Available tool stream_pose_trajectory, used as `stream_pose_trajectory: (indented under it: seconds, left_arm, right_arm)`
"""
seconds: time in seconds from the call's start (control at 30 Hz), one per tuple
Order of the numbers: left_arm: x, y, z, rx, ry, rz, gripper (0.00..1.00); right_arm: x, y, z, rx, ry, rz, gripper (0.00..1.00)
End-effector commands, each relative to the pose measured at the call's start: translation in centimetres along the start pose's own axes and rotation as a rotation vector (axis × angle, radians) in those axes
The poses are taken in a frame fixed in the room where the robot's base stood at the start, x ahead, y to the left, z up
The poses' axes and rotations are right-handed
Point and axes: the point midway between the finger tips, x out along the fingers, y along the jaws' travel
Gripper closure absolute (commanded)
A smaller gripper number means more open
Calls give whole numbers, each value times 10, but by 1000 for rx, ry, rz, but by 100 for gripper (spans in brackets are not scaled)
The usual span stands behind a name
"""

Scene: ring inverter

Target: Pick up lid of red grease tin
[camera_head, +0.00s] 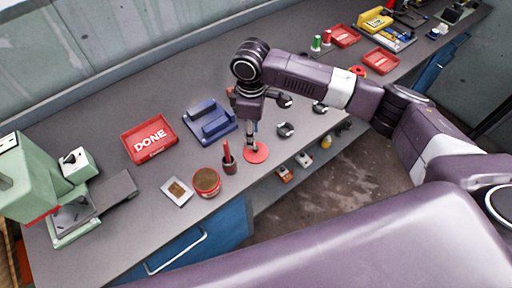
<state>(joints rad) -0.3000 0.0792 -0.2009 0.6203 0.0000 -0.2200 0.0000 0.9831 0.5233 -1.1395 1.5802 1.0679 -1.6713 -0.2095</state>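The lid (258,153), a flat red disc, lies on the grey workbench near its front edge. The red grease tin (205,187) stands to its left, uncovered, with brown grease showing inside. My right gripper (251,138) reaches in from the right and points down just above the lid's far side. Its fingers are small and dark here, so I cannot tell whether they are open or shut, or whether they touch the lid. My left gripper is out of view.
A dark cup with a red-handled tool (228,163) stands between tin and lid. Dark rings (286,130) lie right of the gripper. A blue fixture (209,122), red DONE tray (149,138), small metal plate (177,191) and green machine (40,178) are to the left.

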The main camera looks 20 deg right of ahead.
Motion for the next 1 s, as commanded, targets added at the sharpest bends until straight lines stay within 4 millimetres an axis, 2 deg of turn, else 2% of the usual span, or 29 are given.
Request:
stream_pose_trajectory:
  seconds: [0.33, 0.5, 0.77, 1.0]
  left_arm:
    - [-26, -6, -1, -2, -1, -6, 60]
    - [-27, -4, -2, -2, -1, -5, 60]
    - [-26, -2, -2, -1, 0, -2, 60]
    - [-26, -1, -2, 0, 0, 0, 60]
  right_arm:
    - [42, 3, 13, -2, -4, -3, 64]
    - [62, 2, 11, -4, -2, -1, 64]
    - [65, 3, 11, -6, -1, 0, 64]
    - [65, 3, 11, -5, -1, 0, 91]
